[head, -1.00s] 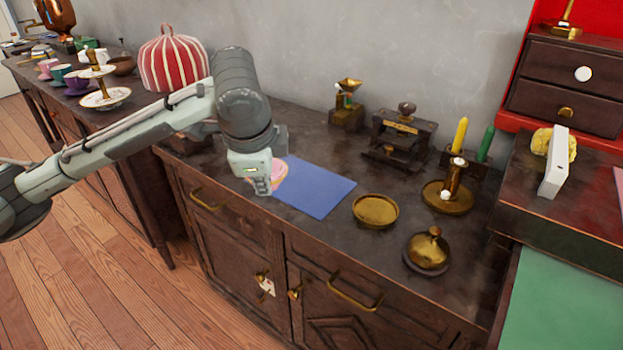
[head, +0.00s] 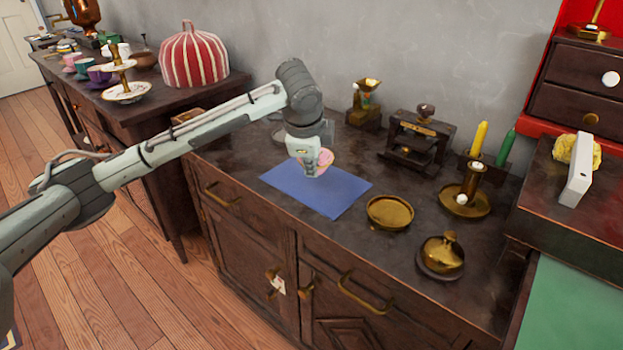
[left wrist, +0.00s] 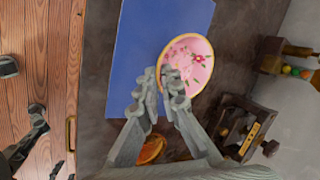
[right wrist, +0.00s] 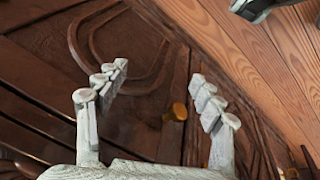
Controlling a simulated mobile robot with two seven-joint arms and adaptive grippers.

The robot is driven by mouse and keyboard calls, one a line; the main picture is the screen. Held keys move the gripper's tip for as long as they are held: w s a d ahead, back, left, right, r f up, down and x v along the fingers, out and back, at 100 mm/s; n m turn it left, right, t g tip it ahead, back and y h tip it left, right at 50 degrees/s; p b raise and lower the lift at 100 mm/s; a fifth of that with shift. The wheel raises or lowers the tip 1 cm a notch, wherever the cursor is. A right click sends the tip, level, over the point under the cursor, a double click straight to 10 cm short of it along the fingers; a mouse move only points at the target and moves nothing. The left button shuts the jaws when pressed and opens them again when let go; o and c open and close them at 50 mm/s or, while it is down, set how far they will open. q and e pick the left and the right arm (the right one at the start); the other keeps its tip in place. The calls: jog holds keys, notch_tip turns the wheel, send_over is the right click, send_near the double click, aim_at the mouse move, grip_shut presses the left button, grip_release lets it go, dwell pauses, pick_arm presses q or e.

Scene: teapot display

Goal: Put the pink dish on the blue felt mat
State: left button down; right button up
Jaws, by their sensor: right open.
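The pink dish (head: 326,160), flowered with a gold rim, is held at its edge by my left gripper (head: 313,174). In the left wrist view the two fingers (left wrist: 169,88) pinch the near rim of the dish (left wrist: 192,60). The dish overlaps the back edge of the blue felt mat (head: 325,198) in the head view and the right edge of the mat (left wrist: 150,40) in the left wrist view. Whether it touches the mat or hangs above it is unclear. My right gripper (right wrist: 164,97) is open and empty in front of dark wooden cabinet fronts.
A brass dish (head: 389,212) stands right of the mat, with a lidded brass pot (head: 441,255) and a candlestick (head: 467,196) beyond. A small press (head: 418,142) and a grinder (head: 365,104) stand at the back. The mat's front part is bare.

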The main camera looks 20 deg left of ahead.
aim_at(313, 188)
pick_arm(q)
notch_tip(313, 188, down, 3)
jog(key=shift+s+r, duration=0.1)
jog(key=shift+f, duration=0.3)
pick_arm(e)
jog(key=shift+w+r, duration=0.2)
jog(key=shift+r, duration=0.2)
pick_arm(q)
jog(key=shift+f, duration=0.1)
pick_arm(e)
jog(key=shift+s, duration=0.1)
pick_arm(q)
jog(key=c, duration=2)
grip_release()
pick_arm(e)
jog(key=shift+s+f, duration=0.15)
jog(key=shift+f, duration=0.2)
jog(key=shift+f, duration=0.1)
